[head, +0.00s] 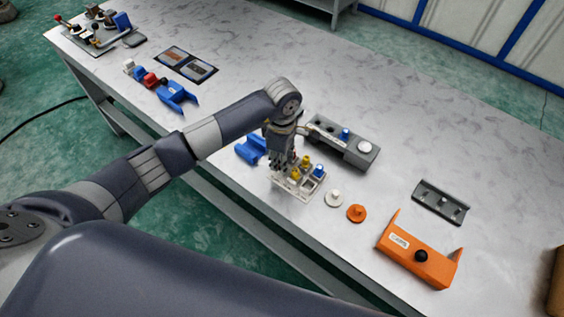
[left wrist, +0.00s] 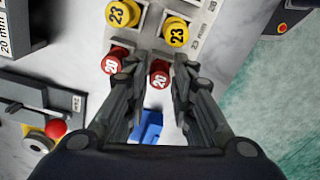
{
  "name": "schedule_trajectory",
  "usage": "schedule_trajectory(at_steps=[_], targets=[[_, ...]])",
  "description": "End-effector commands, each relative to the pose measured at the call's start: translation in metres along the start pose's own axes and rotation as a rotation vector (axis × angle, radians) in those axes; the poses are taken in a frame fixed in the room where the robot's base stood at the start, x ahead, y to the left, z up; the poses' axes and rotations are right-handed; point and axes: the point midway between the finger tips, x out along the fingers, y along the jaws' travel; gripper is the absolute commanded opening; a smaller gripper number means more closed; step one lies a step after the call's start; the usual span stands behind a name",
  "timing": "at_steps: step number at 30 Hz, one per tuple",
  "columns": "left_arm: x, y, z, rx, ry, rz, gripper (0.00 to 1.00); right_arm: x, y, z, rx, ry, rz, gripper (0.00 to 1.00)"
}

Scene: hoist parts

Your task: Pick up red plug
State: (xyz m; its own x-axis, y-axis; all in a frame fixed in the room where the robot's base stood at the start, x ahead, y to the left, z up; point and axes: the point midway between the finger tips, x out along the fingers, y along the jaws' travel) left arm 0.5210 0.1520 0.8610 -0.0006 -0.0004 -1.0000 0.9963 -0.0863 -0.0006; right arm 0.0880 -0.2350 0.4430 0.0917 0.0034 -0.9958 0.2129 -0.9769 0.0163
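Two red plugs marked 20 sit in the light plug tray (head: 285,185), in the left wrist view. One red plug (left wrist: 159,78) is between the fingertips of my left gripper (left wrist: 156,72). The other red plug (left wrist: 112,62) is just to the left, beside the left finger. The gripper is open, with a finger on each side of the first plug; I cannot tell whether they touch it. In the head view, my left gripper (head: 281,158) points down over the tray's left end and hides the red plugs. My right gripper is not in view.
Yellow plugs marked 23 (left wrist: 176,32) and a blue plug (head: 319,170) share the tray. A blue bracket (head: 250,149) lies left of it, a grey button box (head: 342,142) behind. White (head: 333,198) and orange (head: 356,213) discs and an orange cover (head: 419,255) lie right.

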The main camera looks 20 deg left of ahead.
Motion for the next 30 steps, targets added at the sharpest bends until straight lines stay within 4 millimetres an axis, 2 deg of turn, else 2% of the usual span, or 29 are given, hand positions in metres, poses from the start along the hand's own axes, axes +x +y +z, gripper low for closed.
schedule_trajectory(at_steps=[8,9,11,12,24,30], targets=[[0.006,0.000,0.000,0.001,0.001,0.001,0.23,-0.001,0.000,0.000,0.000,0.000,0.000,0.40],[0.006,0.000,0.000,0.001,0.001,0.001,0.21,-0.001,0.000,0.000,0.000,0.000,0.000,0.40],[0.006,0.000,0.000,0.001,0.001,0.001,0.07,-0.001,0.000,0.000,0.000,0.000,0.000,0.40],[0.006,0.000,0.000,0.001,0.001,0.001,0.03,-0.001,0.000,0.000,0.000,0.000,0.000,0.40],[0.005,0.000,0.000,0.001,0.000,0.002,0.03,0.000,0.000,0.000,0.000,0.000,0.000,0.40],[-0.009,0.001,0.000,0.002,0.001,0.005,0.03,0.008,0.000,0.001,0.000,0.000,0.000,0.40]])
